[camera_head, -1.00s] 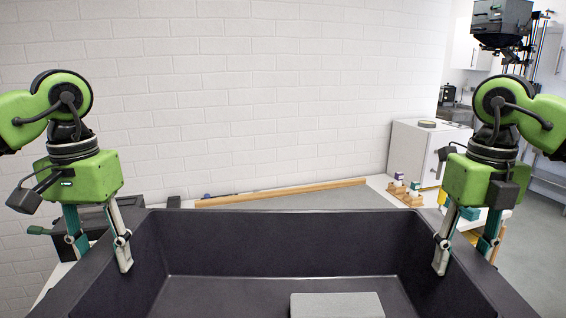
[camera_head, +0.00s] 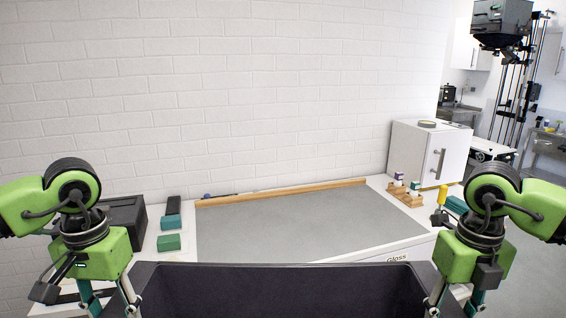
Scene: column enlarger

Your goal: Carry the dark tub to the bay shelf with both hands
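The dark tub (camera_head: 285,288) is at the bottom of the head view, with its far wall and upper side walls showing. Its floor and near side are cut off. My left gripper (camera_head: 112,300) straddles the tub's left wall, one finger inside and one outside. My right gripper (camera_head: 456,300) straddles the right wall the same way. Both look closed on the walls, though the fingertips are at or below the picture's edge. Beyond the tub is a white counter with a flat grey top (camera_head: 300,226), bare, with a "Gloss" label at its front. No part is clearly marked as the bay shelf.
A wooden strip (camera_head: 280,193) runs along the back of the grey top. Green boxes (camera_head: 169,243) and a black case (camera_head: 124,222) stand at left. A wooden rack with small bottles (camera_head: 405,192) and a white cabinet (camera_head: 428,152) stand at right. A brick wall is behind.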

